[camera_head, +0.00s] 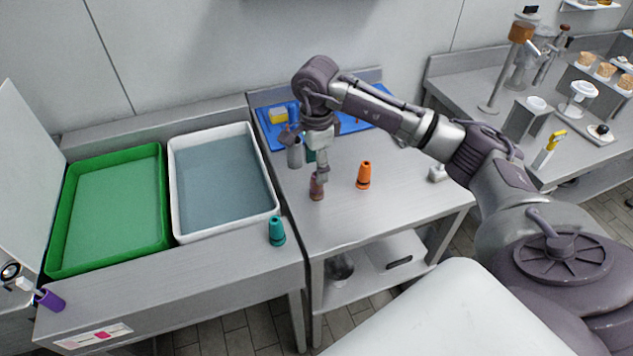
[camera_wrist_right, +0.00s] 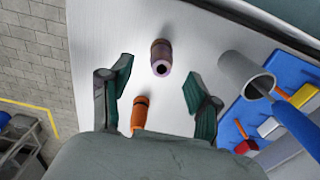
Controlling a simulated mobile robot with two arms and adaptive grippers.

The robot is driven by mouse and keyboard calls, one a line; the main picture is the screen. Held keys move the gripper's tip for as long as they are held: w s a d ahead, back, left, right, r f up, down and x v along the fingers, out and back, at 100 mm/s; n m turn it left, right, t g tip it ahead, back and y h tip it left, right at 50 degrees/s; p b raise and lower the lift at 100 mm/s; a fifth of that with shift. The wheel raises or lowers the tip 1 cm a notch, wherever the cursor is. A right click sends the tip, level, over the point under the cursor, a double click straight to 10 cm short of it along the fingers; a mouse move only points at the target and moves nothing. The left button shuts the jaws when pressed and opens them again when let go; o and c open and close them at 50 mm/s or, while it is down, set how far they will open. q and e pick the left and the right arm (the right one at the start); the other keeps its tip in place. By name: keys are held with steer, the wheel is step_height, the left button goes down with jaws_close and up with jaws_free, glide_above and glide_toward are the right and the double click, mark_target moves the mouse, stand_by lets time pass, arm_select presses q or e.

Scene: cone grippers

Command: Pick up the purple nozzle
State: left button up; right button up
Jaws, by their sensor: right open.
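A dull mauve-purple nozzle (camera_head: 317,187) stands upright on the steel table, under my right gripper (camera_head: 318,152). In the right wrist view this nozzle (camera_wrist_right: 160,57) appears between and beyond the fingertips of the open, empty gripper (camera_wrist_right: 158,92), apart from both fingers. An orange nozzle (camera_head: 363,175) stands to its right; it also shows in the wrist view (camera_wrist_right: 140,112). A teal nozzle (camera_head: 277,231) stands on the left counter. A brighter purple cylinder (camera_head: 49,299) is at the far left beside a metal part; I cannot tell what it is.
A green tray (camera_head: 60,235) and a white-rimmed tray (camera_head: 185,237) are on the left. A grey cylinder (camera_head: 295,154) stands close behind the mauve nozzle, near a blue board (camera_head: 385,94) with small parts. The front of the steel table (camera_head: 390,208) is clear.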

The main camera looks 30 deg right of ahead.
mark_target(317, 186)
steer(key=shift+f, duration=0.6)
steer(key=shift+f+p, duration=0.4)
steer(key=shift+p, duration=0.05)
step_height(317, 186, down, 4)
steer(key=shift+d+r+p, duration=0.1)
steer(key=shift+r+p, duration=0.1)
steer(key=shift+p, duration=0.5)
steer(key=shift+w+f, duration=0.1)
steer(key=shift+f, duration=0.3)
jaws_close()
steer(key=shift+r, duration=0.15)
